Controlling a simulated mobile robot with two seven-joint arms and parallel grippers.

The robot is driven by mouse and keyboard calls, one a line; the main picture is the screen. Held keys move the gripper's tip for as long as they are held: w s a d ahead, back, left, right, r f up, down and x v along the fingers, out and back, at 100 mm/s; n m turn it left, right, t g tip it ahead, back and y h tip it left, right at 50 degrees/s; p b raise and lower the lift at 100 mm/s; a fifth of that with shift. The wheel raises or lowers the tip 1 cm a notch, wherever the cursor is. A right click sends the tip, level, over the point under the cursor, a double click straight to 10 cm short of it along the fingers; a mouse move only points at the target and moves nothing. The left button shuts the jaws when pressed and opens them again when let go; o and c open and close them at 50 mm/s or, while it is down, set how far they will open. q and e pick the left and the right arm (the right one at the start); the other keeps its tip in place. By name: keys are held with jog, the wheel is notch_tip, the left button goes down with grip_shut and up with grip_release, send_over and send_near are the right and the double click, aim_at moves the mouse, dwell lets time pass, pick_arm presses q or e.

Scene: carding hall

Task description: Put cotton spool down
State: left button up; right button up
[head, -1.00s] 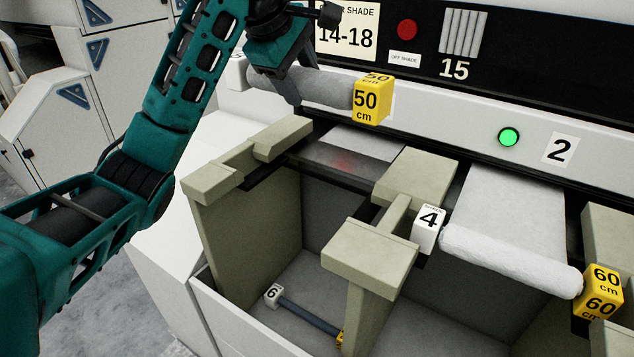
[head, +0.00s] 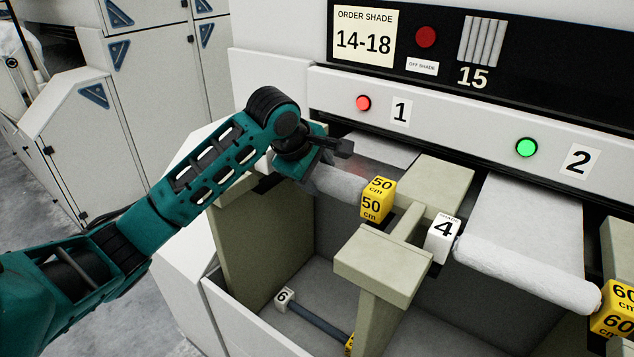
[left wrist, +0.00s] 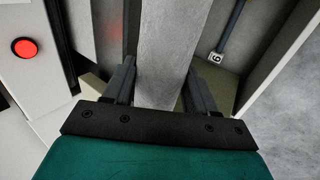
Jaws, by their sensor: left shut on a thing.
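The cotton spool (head: 340,184) is a pale grey roll with a yellow "50 cm" block (head: 378,200) on its right end. My left gripper (head: 310,172) is shut around the roll near its left part. The spool lies level across station 1, between the left beige support (head: 228,222) and the middle beige support (head: 383,252). I cannot tell whether its ends touch the supports. In the left wrist view the roll (left wrist: 172,50) runs between the two fingers (left wrist: 158,88). The spool's left end is hidden behind my gripper. My right gripper is not in view.
Station 1 has a red lamp (head: 363,103); station 2 has a green lamp (head: 526,147). A white roll (head: 530,275) with end blocks "4" and "60 cm" lies at station 2. A dark rod (head: 318,322) lies in the bin below.

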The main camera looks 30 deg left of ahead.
pick_arm(q)
jog(key=shift+f, duration=1.25)
jog(key=o, duration=1.2)
jog(key=shift+f, duration=0.1)
jog(key=shift+c, duration=0.2)
jog(key=d+v, duration=0.1)
jog(key=v, duration=1.1)
jog(key=shift+a, duration=0.45)
